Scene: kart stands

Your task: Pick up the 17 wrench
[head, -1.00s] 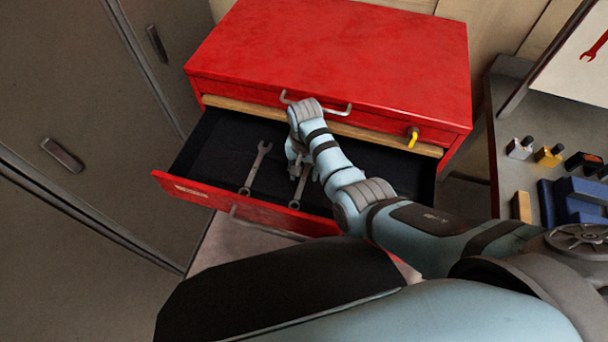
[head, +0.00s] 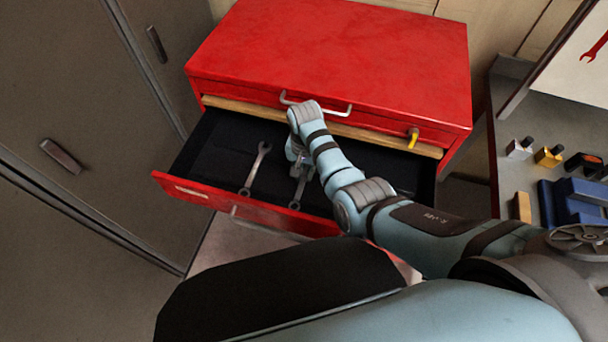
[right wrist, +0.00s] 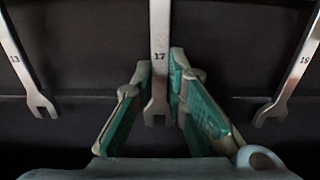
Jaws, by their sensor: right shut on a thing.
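The 17 wrench (right wrist: 159,45) is a grey steel wrench with 17 marked on its shaft. It lies between the fingers of my right gripper (right wrist: 162,68), which is shut on it. In the head view its lower end (head: 298,192) shows below my right gripper (head: 297,163), inside the open red drawer (head: 190,192). The rest of it is hidden there by my gripper and arm. My left gripper is not in view.
The 13 wrench (right wrist: 22,62) and the 19 wrench (right wrist: 297,75) lie on either side, apart from my fingers. The red cabinet (head: 335,50) rises behind the drawer. A grey bench (head: 530,110) with small tools stands at right.

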